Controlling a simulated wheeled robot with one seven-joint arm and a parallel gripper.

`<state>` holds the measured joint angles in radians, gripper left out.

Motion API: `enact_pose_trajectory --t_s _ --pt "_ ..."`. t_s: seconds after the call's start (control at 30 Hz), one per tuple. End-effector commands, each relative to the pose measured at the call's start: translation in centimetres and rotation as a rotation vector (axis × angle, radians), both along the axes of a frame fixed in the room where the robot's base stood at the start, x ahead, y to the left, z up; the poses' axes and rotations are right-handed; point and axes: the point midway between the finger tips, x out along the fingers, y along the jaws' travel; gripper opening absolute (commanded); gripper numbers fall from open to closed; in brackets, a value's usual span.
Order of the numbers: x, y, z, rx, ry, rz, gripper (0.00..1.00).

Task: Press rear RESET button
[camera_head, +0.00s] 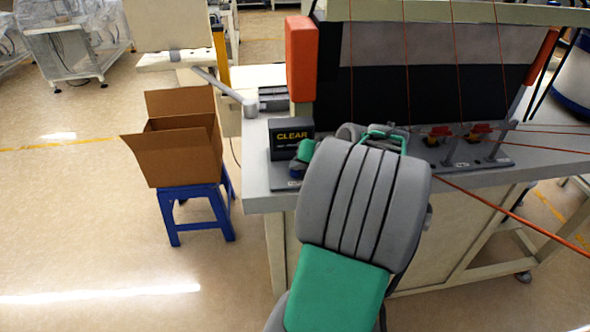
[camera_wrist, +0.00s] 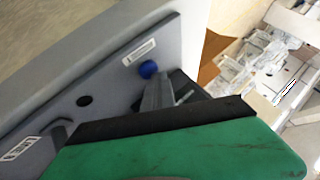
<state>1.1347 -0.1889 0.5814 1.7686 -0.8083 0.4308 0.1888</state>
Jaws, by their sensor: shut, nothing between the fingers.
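A blue round button (camera_wrist: 148,69) stands on a grey panel (camera_wrist: 120,75) in the wrist view, beside a small white label (camera_wrist: 138,53) too small to read. My gripper (camera_wrist: 158,100) shows as grey fingers just below the button, shut and empty; I cannot tell whether they touch it. In the head view, blue (camera_head: 296,171) shows beside the green end of my arm at the bench's left end, and my arm hides much of that spot. No RESET lettering is readable.
A dark box marked CLEAR (camera_head: 291,139) stands on the grey bench (camera_head: 262,180) beside my arm. Red and yellow parts (camera_head: 437,136) sit on a fixture to the right. An orange-red post (camera_head: 301,58) rises behind. A cardboard box (camera_head: 182,155) rests on a blue stool (camera_head: 196,212) at left.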

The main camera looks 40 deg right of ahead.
Motion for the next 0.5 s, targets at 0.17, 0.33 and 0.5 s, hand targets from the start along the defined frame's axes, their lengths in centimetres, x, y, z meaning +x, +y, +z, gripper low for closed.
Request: enact_pose_trajectory --t_s 0.17,0.33,0.5 --pt "-0.04 0.06 -0.31 0.003 0.002 0.000 0.00" --pt "-0.04 0.07 -0.32 0.003 0.002 0.000 0.00" --pt "-0.04 0.06 0.19 0.003 0.002 0.000 0.00"
